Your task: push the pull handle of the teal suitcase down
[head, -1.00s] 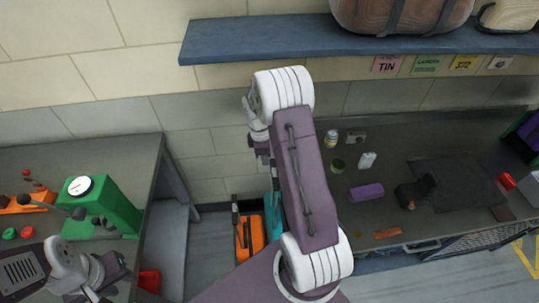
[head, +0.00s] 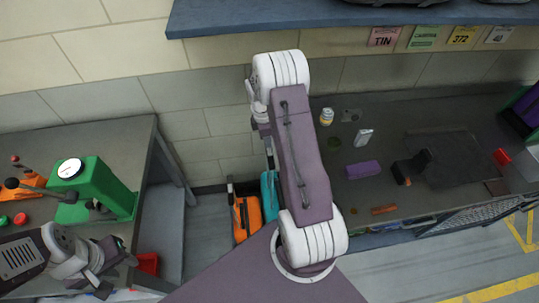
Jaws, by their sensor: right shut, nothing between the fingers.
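The teal suitcase (head: 268,196) stands on the floor in the gap between two benches, beside an orange suitcase. My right arm covers much of its right side. Its pull handle is hard to make out behind the arm and gripper. My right gripper (head: 268,150) is shut and empty, pointing down above the teal suitcase and partly hidden by my arm. I cannot tell whether it touches the handle. My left gripper (head: 108,284) is at the lower left, near the left bench's front edge, away from the suitcases; its jaws are unclear.
The orange suitcase (head: 246,219) with a raised dark handle stands just left of the teal one. The left bench (head: 110,145) holds a green machine (head: 98,188). The right bench (head: 385,130) holds small items. A blue shelf (head: 330,18) runs above. A red bin (head: 148,264) sits low left.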

